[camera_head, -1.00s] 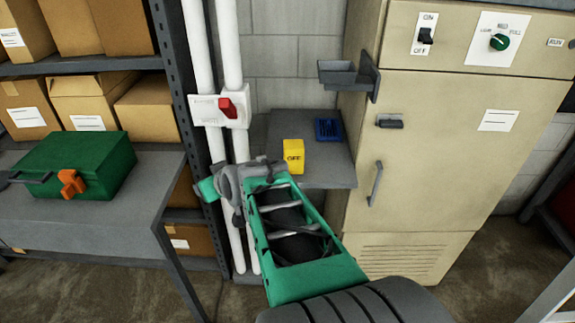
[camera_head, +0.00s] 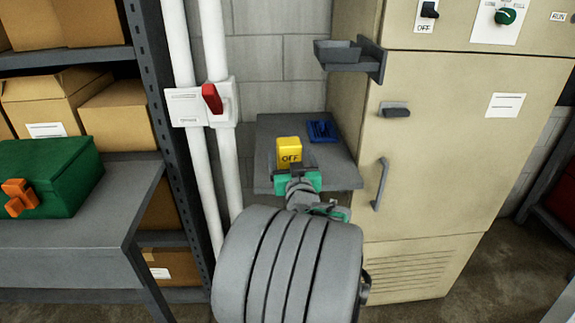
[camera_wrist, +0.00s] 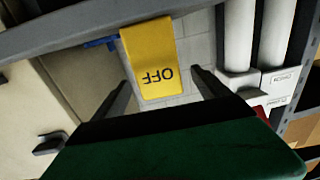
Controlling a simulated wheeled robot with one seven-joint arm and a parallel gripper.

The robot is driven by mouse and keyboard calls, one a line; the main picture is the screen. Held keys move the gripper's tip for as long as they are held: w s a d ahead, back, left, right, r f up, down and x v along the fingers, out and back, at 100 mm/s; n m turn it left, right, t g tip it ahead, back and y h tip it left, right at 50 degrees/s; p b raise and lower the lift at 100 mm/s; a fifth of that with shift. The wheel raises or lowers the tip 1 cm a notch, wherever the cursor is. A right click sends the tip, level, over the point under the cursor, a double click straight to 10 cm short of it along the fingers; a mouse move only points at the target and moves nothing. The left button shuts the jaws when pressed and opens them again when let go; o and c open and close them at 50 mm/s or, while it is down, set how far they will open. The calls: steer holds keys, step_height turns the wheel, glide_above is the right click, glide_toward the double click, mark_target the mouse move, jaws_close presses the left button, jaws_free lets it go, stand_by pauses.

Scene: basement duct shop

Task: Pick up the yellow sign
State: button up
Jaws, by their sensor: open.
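The yellow sign (camera_head: 289,153), marked OFF, stands on a small grey shelf (camera_head: 262,150) between the white pipes and the beige cabinet. In the wrist view the yellow sign (camera_wrist: 153,58) appears upside down, ahead of and between the two dark fingers. My gripper (camera_head: 298,174) is at the front edge of the shelf, just in front of the sign. It also shows in the wrist view (camera_wrist: 160,88), open and empty. The sign's lower part is partly hidden by my gripper in the head view.
A blue tray-like item (camera_head: 321,131) lies on the shelf right of the sign. A beige cabinet (camera_head: 455,150) with a handle stands close right, with a grey bracket (camera_head: 350,55) above. White pipes with a red lever (camera_head: 211,98) stand left, beside a bench with a green box (camera_head: 50,175).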

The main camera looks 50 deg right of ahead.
steer(key=p+x, duration=0.1)
steer(key=x, duration=0.6)
steer(key=shift+w+d, duration=0.1)
steer(key=shift+d, duration=0.05)
steer(key=c, duration=1.5)
steer(key=shift+r, duration=0.1)
